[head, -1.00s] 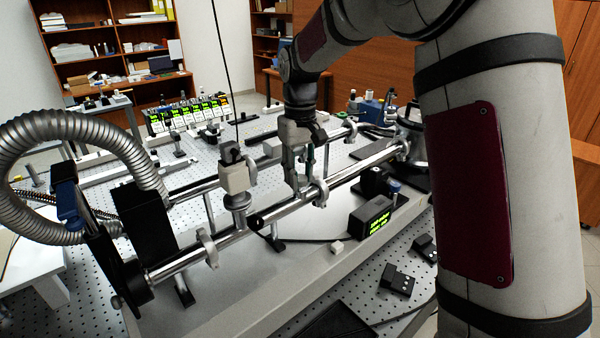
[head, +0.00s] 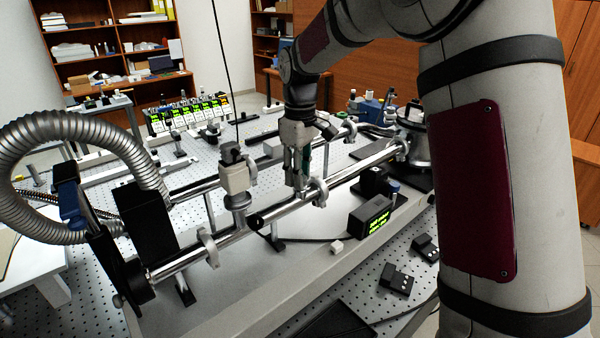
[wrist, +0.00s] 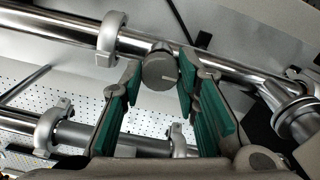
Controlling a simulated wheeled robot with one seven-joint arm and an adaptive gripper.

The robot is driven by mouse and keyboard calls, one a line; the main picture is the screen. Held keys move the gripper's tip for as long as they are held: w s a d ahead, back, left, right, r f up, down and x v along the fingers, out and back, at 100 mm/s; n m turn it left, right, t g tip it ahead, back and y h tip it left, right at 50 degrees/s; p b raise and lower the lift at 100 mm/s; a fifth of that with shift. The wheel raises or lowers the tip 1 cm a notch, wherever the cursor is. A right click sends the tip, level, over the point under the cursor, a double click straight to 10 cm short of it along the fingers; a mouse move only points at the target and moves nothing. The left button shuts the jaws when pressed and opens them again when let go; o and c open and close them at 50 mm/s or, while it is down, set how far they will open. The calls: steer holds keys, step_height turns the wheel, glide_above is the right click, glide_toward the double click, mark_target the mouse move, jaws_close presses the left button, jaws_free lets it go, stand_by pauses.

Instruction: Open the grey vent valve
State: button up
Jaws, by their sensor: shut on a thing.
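The grey vent valve shows in the wrist view as a round grey knob (wrist: 159,71) with a short pale mark on its face. It sits against a shiny steel tube. My gripper (wrist: 161,66) has its green-padded fingertips on either side of the knob and is shut on it. The knob is hidden there by the fingers.
A beige upright valve body (head: 236,178) stands on the tubes to the left. A ribbed hose (head: 75,125) loops at far left. A black box with a green display (head: 371,216) sits right of the tube. Small black boxes (head: 397,280) lie on the perforated table.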

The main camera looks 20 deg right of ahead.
steer(key=o, duration=1.2)
steer(key=shift+c, duration=0.2)
steer(key=shift+r, duration=0.1)
step_height(320, 180, up, 12)
